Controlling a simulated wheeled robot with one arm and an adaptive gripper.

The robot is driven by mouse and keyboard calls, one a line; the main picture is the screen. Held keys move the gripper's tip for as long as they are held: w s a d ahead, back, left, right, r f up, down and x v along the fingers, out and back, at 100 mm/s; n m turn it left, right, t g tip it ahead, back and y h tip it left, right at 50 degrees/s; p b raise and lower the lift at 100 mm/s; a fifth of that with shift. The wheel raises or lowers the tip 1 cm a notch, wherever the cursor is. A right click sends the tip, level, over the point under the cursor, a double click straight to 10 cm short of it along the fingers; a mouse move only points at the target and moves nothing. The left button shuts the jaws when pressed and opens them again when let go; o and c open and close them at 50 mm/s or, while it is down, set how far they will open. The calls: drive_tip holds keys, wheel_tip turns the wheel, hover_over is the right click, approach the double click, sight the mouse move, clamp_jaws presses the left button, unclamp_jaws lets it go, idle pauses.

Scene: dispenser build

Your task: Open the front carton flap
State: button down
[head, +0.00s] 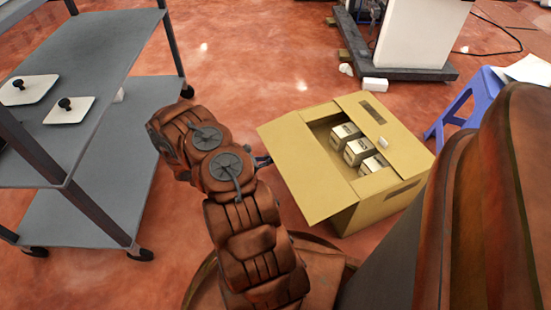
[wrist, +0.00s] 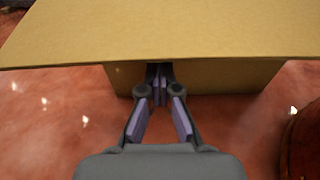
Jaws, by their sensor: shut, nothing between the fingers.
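The tan carton (head: 372,212) stands on the red floor at the right of my arm in the head view. A wide flap (head: 305,172) extends outward from its side nearest my gripper. In the wrist view this flap (wrist: 160,30) spans the top, with the carton wall (wrist: 225,80) below it. My gripper (wrist: 160,85) is shut and empty, its fingertips under the flap's edge and in front of the wall. I cannot tell whether they touch either. In the head view, only a dark bit of my gripper (head: 262,160) shows beside the flap.
Several small boxes (head: 352,150) lie inside the carton. A grey shelf cart (head: 85,200) with two white plates stands at the left. A blue stool (head: 462,105) is beyond the carton at right. Open floor (head: 225,70) lies behind my arm.

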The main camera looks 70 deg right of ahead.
drive_tip(key=shift+t+y, duration=0.9)
drive_tip(key=r+p, duration=0.2)
drive_tip(key=r, duration=0.1)
drive_tip(key=w+r+p, duration=0.1)
drive_tip(key=shift+a+r, duration=0.25)
drive_tip(key=shift+a, duration=0.1)
drive_tip(key=shift+a+r+t+y+p, duration=0.1)
drive_tip(key=shift+r+t+y+p, duration=0.3)
drive_tip(key=shift+r+p, duration=0.2)
drive_tip(key=shift+f, duration=0.1)
drive_tip(key=shift+a+f+b, duration=0.1)
drive_tip(key=shift+f+b, duration=0.25)
drive_tip(key=p, duration=0.2)
approach(272, 152)
drive_tip(key=shift+w+a+f, duration=0.3)
drive_tip(key=shift+a+f, duration=0.1)
drive_tip(key=shift+f, duration=0.15)
drive_tip(key=shift+w+a+f, duration=0.35)
drive_tip(key=shift+a+f, duration=0.05)
drive_tip(key=shift+f, duration=0.2)
